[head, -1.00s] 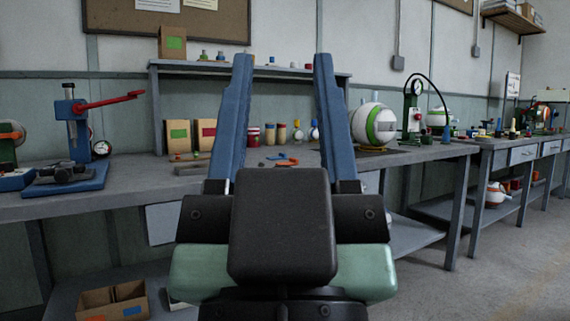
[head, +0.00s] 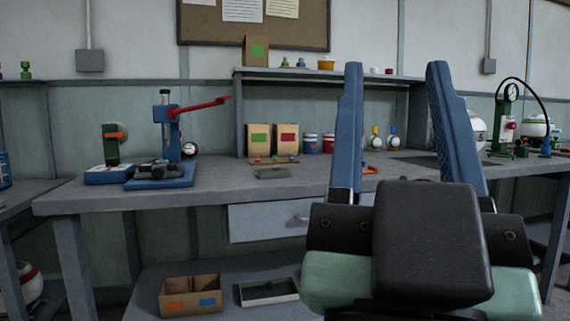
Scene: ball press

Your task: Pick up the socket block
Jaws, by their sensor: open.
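My gripper (head: 395,68) is open and empty, its two blue fingers pointing up in front of the bench and well apart. I cannot tell for sure which thing is the socket block. A blue press (head: 172,148) with a red lever stands on the left part of the bench. Dark grey block-like parts (head: 158,169) sit on its base. A flat grey piece (head: 272,173) lies on the bench top right of the press, beside a strip with small coloured parts (head: 275,160).
The grey workbench (head: 215,190) has clear room along its front edge. A green and blue device (head: 110,158) stands left of the press. Paper bags (head: 259,138) and jars stand under a raised shelf (head: 300,73). A cardboard box (head: 190,295) and tray (head: 268,292) sit below.

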